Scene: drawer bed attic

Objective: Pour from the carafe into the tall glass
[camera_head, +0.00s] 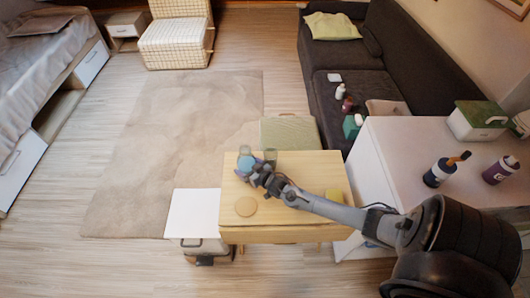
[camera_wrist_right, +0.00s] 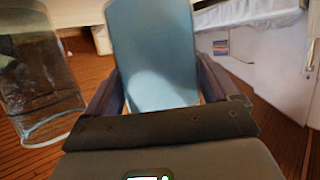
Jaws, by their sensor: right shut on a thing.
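The carafe (camera_head: 246,161), with a blue body and a paler top, is at the far left part of the small wooden table. My right gripper (camera_head: 257,170) is shut on it; the gripper hides part of it. In the right wrist view the blue carafe (camera_wrist_right: 152,50) fills the space between the two fingers (camera_wrist_right: 158,95). The tall glass (camera_head: 270,157), clear, stands just right of the carafe on the table. It also shows as a clear vessel at the left of the right wrist view (camera_wrist_right: 38,75), apart from the carafe. My left gripper is not in view.
A white counter (camera_head: 420,150) with bottles stands right.

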